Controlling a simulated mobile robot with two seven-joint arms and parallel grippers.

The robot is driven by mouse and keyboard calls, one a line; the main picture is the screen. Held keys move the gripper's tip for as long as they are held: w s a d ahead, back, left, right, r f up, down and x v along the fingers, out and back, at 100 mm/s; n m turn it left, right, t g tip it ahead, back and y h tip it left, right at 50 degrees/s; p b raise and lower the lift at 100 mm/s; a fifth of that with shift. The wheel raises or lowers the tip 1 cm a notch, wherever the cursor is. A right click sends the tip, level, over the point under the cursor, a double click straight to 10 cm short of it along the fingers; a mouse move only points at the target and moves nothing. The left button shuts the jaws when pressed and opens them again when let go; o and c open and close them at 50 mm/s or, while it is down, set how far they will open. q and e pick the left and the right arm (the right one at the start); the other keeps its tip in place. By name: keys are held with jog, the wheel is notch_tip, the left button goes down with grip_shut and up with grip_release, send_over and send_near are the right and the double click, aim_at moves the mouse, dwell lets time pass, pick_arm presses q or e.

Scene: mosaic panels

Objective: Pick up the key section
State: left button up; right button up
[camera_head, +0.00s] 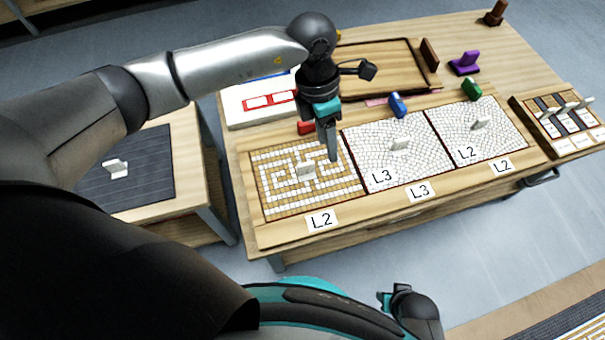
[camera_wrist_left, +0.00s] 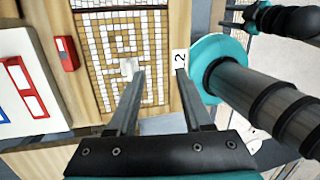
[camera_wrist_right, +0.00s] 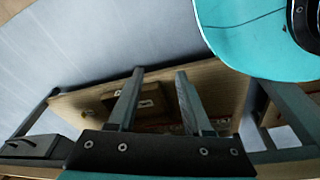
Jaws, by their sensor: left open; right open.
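The key section (camera_head: 282,182) is a tan and white mosaic panel with a meander pattern, lying at the left of the table's front row. A pale upright handle (camera_head: 306,169) stands near its middle. My left gripper (camera_head: 333,158) points down over the panel's right part, beside the handle. In the left wrist view, the left gripper (camera_wrist_left: 160,71) is open and empty, and the handle (camera_wrist_left: 128,68) shows just left of its fingertips, outside the gap. My right gripper (camera_wrist_right: 160,70) is open and empty, away from the panel.
Two whitish mosaic panels (camera_head: 378,178) (camera_head: 495,150) with handles lie to the right. Red (camera_head: 305,127), blue (camera_head: 397,105) and green (camera_head: 472,90) blocks stand behind the row. A wooden tray (camera_head: 385,68) is farther back.

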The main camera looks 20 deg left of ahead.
pick_arm(q)
jog(key=w+a+t+y, duration=0.1)
jog(key=w+a+y, duration=0.1)
jog(key=a, duration=0.2)
jog(key=b, duration=0.4)
send_over(306, 164)
jog(key=shift+m, duration=0.4)
jog(key=f, duration=0.8)
jog(key=shift+d+f, duration=0.2)
jog(key=shift+f, duration=0.2)
jog(key=shift+f+b, duration=0.5)
jog(key=shift+f, duration=0.5)
jog(key=f+b, duration=0.1)
jog(key=f, duration=0.2)
jog(key=shift+a+f+b, duration=0.1)
jog(key=shift+a+b, duration=0.1)
jog(key=shift+b, duration=0.2)
jog(key=shift+f, duration=0.5)
pick_arm(e)
jog(key=w+a+r+t, duration=0.1)
jog(key=w+r, duration=0.2)
jog(key=r, duration=0.3)
jog(key=w+a+r, duration=0.1)
jog(key=w+r, duration=0.2)
jog(key=r, duration=0.3)
jog(key=shift+w+a+r+t, duration=0.2)
jog(key=shift+w+r+t, duration=0.1)
jog(key=shift+t, duration=0.1)
pick_arm(q)
jog(key=shift+c, duration=0.2)
